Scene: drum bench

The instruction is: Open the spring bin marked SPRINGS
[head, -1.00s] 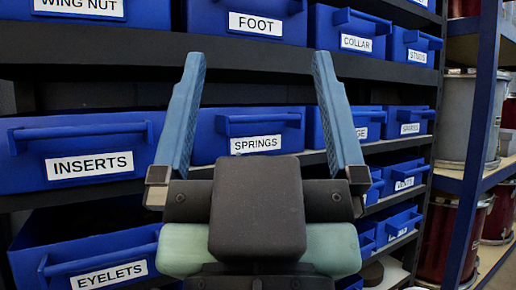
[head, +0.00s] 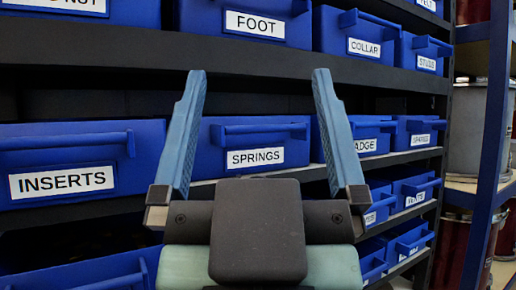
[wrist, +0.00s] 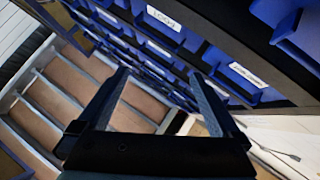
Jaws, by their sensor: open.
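The blue spring bin (head: 254,143) marked SPRINGS sits on the middle shelf in the head view, with its white label (head: 255,158) and a blue bar handle (head: 258,128) across its upper front. It looks shut in its row. My gripper (head: 258,78) is open and empty, its two blue fingers pointing up and framing the bin from in front. The fingers appear apart from the handle. In the wrist view my gripper (wrist: 158,85) is also open, with nothing between the fingers.
The INSERTS bin (head: 70,160) is left of the SPRINGS bin and the BADGE bin (head: 368,140) right of it. FOOT (head: 252,20) and COLLAR (head: 355,42) bins are above. A blue rack upright (head: 486,150) and drums stand at the right.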

